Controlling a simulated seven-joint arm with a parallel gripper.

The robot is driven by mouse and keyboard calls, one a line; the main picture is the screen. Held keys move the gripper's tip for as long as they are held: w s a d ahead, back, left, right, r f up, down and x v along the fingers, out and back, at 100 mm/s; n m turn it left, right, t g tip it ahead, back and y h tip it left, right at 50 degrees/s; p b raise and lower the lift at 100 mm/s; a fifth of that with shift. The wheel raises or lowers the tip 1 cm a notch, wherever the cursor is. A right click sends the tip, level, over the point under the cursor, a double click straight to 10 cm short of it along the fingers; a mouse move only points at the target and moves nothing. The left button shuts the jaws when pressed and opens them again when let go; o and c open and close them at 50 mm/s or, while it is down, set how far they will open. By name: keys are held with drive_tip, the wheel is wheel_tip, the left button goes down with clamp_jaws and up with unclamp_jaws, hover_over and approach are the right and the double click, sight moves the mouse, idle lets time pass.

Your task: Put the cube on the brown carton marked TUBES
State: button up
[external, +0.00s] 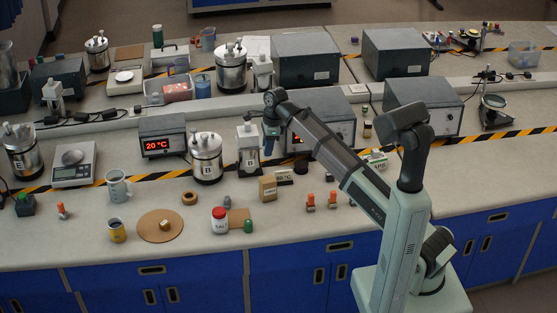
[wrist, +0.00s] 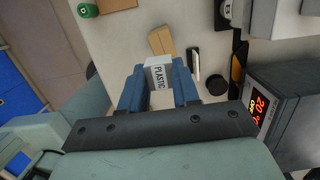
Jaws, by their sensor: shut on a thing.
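My gripper (wrist: 159,82) is shut on a white cube (wrist: 158,76) with PLASTIC printed on it, held between the blue fingers in the wrist view. In the external view my gripper (external: 269,147) points down above the bench, and the held cube cannot be made out there. The brown carton (external: 268,189) stands on the bench below my gripper and nearer the front edge.
A small display sign (external: 284,177) stands just right of the carton. A white-lidded bottle (external: 249,144) is left of my gripper. A red-lidded jar (external: 220,220) and green weight (external: 248,226) stand front left. Orange-topped items (external: 311,202) stand right.

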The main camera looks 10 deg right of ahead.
sight(267, 179)
drive_tip(key=shift+f, duration=5.7)
drive_tip(key=shift+f, duration=0.15)
drive_tip(key=o, duration=1)
drive_tip(key=r, duration=0.4)
drive_tip(key=d+r, duration=0.1)
drive_tip(key=r, duration=0.3)
drive_tip(key=d+r, duration=0.1)
drive_tip(key=r, duration=0.3)
drive_tip(key=shift+r, duration=0.1)
drive_tip(key=shift+a, duration=0.15)
